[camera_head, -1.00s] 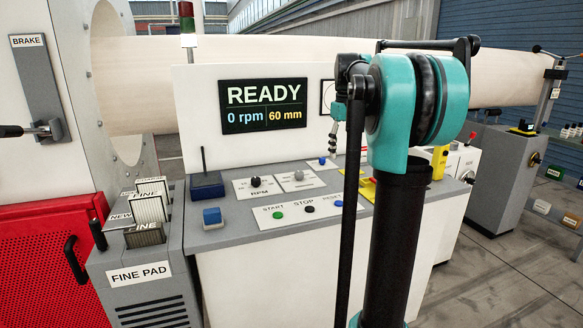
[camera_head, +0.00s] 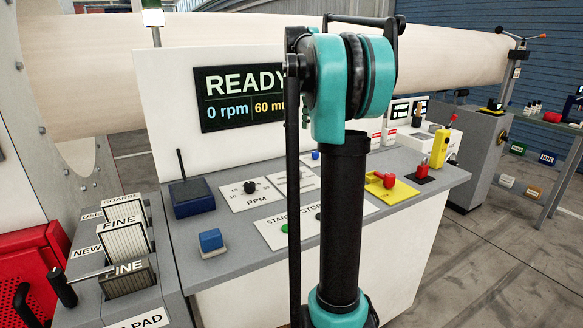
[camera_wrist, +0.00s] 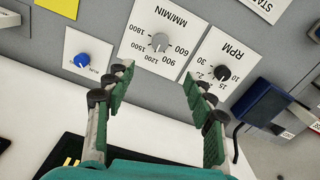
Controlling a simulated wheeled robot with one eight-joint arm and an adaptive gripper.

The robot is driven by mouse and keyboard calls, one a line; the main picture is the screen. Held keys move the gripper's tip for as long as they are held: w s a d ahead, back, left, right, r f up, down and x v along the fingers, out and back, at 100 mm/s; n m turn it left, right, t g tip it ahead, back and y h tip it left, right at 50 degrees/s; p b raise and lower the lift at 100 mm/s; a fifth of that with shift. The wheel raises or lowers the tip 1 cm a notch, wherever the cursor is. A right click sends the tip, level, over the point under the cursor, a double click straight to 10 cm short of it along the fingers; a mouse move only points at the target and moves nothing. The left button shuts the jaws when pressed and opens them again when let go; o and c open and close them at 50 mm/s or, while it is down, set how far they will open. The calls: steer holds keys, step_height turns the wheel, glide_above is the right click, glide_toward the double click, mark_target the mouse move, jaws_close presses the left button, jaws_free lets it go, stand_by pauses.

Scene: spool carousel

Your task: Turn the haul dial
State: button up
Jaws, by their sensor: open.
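In the wrist view, a round grey dial (camera_wrist: 159,41) sits on a white plate marked MM/MIN, with numbers from 600 to 1800 around it. No label reading "haul" is legible. My gripper (camera_wrist: 157,74) is open and empty. Its two fingers reach toward the panel, with the grey dial beyond the gap between the tips, apart from them. In the head view, the dial's white plate (camera_head: 284,181) is partly hidden behind my arm, and my gripper is not visible.
A black RPM knob (camera_wrist: 221,72) and a blue knob (camera_wrist: 82,60) flank the grey dial. A blue box with an antenna (camera_head: 192,197) stands on the console. The screen (camera_head: 238,98) reads READY, 0 rpm, 60 mm. A yellow-based red button (camera_head: 389,180) is at right.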

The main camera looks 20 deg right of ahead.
mark_target(297, 171)
step_height(297, 171, down, 16)
steer(key=shift+f, duration=0.2)
steer(key=shift+c, duration=0.3)
steer(key=c, duration=1.1)
steer(key=shift+m, duration=0.4)
steer(key=m, duration=0.3)
steer(key=shift+m, duration=2.5)
